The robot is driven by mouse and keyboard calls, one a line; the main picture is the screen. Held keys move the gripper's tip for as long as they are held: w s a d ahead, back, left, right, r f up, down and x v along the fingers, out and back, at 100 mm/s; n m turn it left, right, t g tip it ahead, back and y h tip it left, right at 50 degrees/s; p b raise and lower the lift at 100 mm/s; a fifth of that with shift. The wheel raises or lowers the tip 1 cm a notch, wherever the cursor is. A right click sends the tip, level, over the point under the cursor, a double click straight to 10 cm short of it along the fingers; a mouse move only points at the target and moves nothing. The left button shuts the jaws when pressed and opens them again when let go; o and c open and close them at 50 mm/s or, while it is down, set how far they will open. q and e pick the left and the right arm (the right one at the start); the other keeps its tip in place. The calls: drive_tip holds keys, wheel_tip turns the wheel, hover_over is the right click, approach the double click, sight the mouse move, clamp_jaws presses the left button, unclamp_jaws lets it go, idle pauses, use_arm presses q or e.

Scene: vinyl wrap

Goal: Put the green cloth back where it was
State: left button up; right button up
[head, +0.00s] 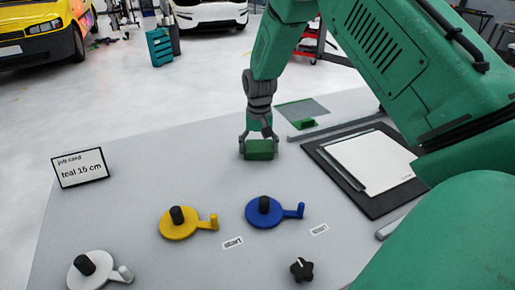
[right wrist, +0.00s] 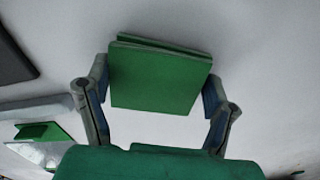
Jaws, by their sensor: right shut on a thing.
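The green cloth (head: 259,149) is a small folded pad near the back middle of the grey table. My right gripper (head: 259,146) points down with its two fingers at the cloth's opposite sides, shut on it. In the right wrist view the cloth (right wrist: 158,76) sits between both fingers (right wrist: 158,105), its folded layers showing at the far edge. I cannot tell whether the cloth touches the table or hangs just above it. My left gripper is not in view.
Another small green piece (head: 304,124) lies by a grey sheet (head: 301,109) behind the gripper. A dark clipboard with white paper (head: 368,161) lies to the right. Blue (head: 264,211), yellow (head: 178,223) and white (head: 86,271) cranks, a black knob (head: 301,269) and a job card (head: 80,168) stand around. Table left of the gripper is clear.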

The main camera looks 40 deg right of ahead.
sight(262, 144)
drive_tip(key=shift+d+f, duration=0.3)
drive_tip(key=shift+d, duration=0.4)
drive_tip(key=o, duration=1.1)
drive_tip(key=shift+s+d+f, duration=0.1)
drive_tip(key=shift+d, duration=0.15)
drive_tip(key=shift+a+r, duration=0.4)
drive_tip(key=shift+a, duration=0.25)
wheel_tip(262, 144, up, 12)
drive_tip(key=shift+f+p, duration=0.15)
drive_tip(key=shift+p, duration=0.2)
